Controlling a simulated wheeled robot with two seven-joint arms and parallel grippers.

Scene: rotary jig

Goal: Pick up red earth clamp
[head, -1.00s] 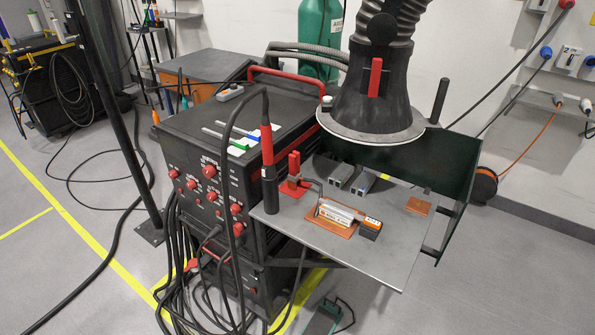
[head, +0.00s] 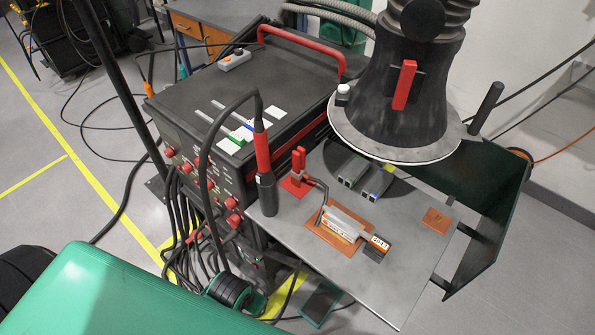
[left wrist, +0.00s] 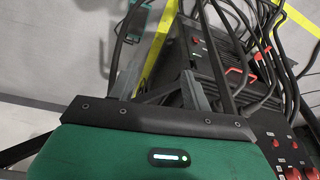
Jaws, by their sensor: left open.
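A red clamp (head: 297,167) stands upright on a red base at the left part of the grey table top. A dark bent arm runs from it toward the workpiece. I cannot tell whether this is the earth clamp. Small red parts (head: 193,237) among the cables low by the black machine are also unclear. Similar red-orange parts (left wrist: 238,71) show in the left wrist view. My left arm comes in at the lower left of the head view; its fingers do not show there. In the left wrist view my left gripper (left wrist: 160,84) is open and empty. My right gripper is not seen.
The black welding machine (head: 245,75) has loose cables down its front. A black fume hood (head: 405,110) hangs over the table (head: 370,285), which holds a workpiece (head: 345,227) on a copper-coloured plate. A dark pole (head: 120,80) rises at the left.

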